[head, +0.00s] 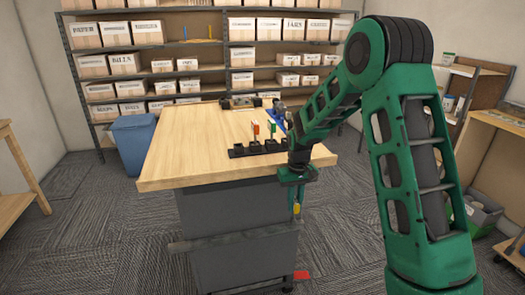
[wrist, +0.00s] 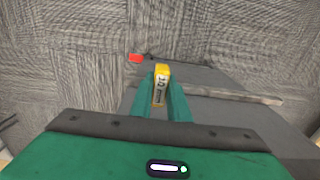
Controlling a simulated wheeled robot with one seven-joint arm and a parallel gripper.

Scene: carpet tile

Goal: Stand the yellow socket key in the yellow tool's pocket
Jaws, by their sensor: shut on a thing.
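My gripper (head: 296,194) points down beside the near right corner of the workbench, lower than its top. It is shut on the yellow socket key (head: 297,209). In the wrist view the key (wrist: 162,72) sits between the green fingers (wrist: 162,100), with its yellow end and a lettered pale side showing. A black pocket rack (head: 240,152) stands on the bench near its front edge. A red-topped tool (head: 255,128) and a green-topped tool (head: 271,131) stand upright in it. My arm hides the rack's right end, and I cannot tell which pocket is the yellow tool's.
The wooden bench top (head: 190,150) is clear on the left. A blue item (head: 275,119) lies behind the rack, and dark trays (head: 240,101) stand at the back edge. A grey rail (head: 225,238) crosses the bench's front. A blue bin (head: 134,140) stands left.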

